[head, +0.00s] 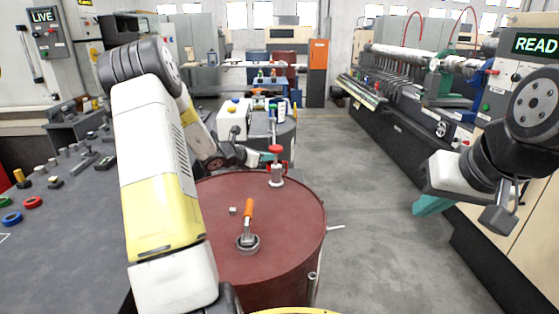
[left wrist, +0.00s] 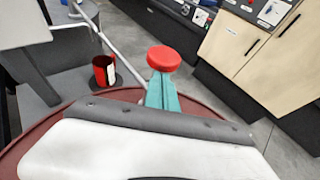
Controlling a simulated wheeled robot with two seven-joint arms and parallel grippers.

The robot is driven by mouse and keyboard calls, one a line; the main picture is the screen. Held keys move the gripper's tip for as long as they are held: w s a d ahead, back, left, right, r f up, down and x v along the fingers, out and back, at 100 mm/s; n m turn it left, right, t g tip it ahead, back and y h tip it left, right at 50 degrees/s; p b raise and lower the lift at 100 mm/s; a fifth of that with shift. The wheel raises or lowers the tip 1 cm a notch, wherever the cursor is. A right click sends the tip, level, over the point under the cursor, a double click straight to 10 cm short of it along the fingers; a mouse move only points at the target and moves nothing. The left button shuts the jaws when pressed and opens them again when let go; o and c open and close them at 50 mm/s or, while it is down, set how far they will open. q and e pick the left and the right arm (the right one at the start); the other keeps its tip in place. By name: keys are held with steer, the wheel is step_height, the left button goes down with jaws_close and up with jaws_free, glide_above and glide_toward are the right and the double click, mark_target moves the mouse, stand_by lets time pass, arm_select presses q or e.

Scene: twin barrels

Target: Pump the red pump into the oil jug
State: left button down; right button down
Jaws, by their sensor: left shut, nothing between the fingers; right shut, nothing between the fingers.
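The red pump (head: 276,168) stands upright at the back of the dark red barrel's lid, with a round red knob on top. The knob also shows in the left wrist view (left wrist: 164,59). My left gripper (head: 267,156) is shut and empty, its teal fingertips right beside the knob; I cannot tell whether they touch. The fingers also show in the left wrist view (left wrist: 163,92). A red open container (left wrist: 104,70) with a pale label stands beyond the barrel rim; I cannot tell if it is the oil jug. My right gripper (head: 433,205) is shut and empty, out at the right.
The dark red barrel (head: 285,255) also bears an orange-handled fitting (head: 248,225) near its front. A white container (head: 235,118) with a blue cap stands behind. A grey workbench (head: 65,245) lies left, machinery (head: 400,110) right. The floor (head: 375,220) right of the barrel is clear.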

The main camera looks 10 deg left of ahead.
arm_select(q)
steer(key=shift+r, duration=0.25)
steer(key=v, duration=0.7)
steer(key=shift+s+a, duration=0.2)
steer(key=shift+s, duration=0.15)
steer(key=shift+f, duration=0.1)
steer(key=s+d+r+m+g+h, duration=0.1)
steer(key=s+d+r+m+g, duration=0.3)
steer(key=s+d+m, duration=0.45)
steer(key=s+d+r+m+g, duration=0.2)
steer(key=s+d+r+m, duration=0.4)
steer(key=s+d+m, duration=0.25)
steer(key=s+a+r+m+y, duration=0.2)
steer(key=s+m+y, duration=0.3)
steer(key=s+m, duration=0.8)
steer(key=s, duration=0.4)
steer(key=shift+a+m, duration=0.2)
steer(key=shift+m, duration=0.2)
